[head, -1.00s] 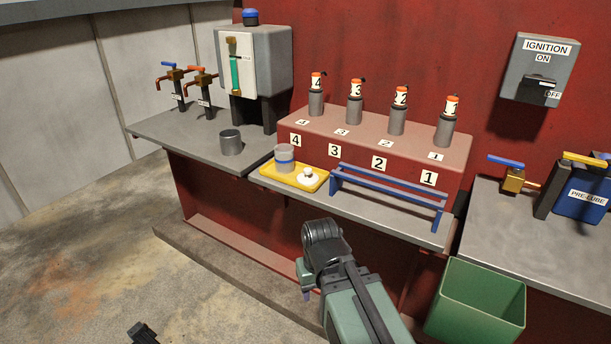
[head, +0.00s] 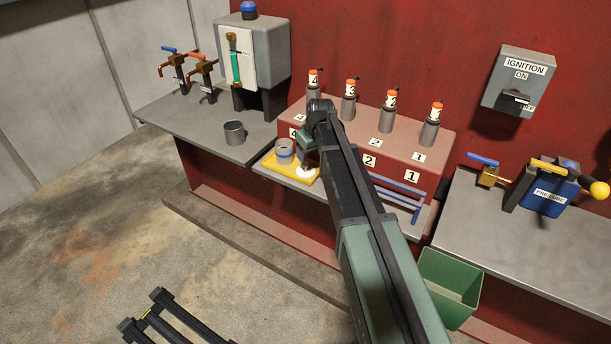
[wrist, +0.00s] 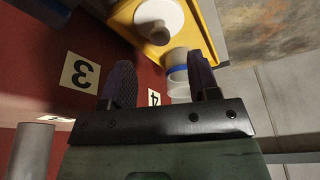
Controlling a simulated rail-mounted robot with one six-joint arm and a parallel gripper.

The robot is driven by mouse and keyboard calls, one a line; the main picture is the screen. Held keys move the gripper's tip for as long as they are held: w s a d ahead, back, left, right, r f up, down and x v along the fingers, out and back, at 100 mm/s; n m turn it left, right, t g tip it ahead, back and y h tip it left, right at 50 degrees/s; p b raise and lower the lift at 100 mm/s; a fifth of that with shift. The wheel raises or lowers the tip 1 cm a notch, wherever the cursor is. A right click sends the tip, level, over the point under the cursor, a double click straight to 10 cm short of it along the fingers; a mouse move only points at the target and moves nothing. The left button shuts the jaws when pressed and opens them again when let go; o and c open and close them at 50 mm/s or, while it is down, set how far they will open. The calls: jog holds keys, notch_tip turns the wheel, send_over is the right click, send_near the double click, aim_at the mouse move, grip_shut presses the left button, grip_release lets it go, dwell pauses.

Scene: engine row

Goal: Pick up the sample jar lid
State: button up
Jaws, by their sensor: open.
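The sample jar lid (wrist: 160,14) is a white disc with a small brownish knob, lying on a yellow tray (wrist: 212,30) at the top of the wrist view. In the head view the lid (head: 305,172) is partly hidden by my gripper. The sample jar (head: 285,150), grey with a blue band, stands beside the lid on the same tray. In the wrist view the jar (wrist: 178,70) shows between and behind my fingers, near the right one. My gripper (wrist: 160,58) is open and empty, close to the lid but not around it.
A blue rail rack (head: 400,189) stands right of the tray. Behind are a red block with numbered labels and several injectors (head: 390,113). A grey metal cup (head: 234,132) stands on the left bench. A green bin (head: 447,285) is at the lower right.

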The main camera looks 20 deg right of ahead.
aim_at(306, 163)
jog(key=b+x, duration=0.5)
jog(key=x, duration=0.2)
jog(key=shift+w+f, duration=0.2)
jog(key=shift+r, duration=0.25)
jog(key=c, duration=1)
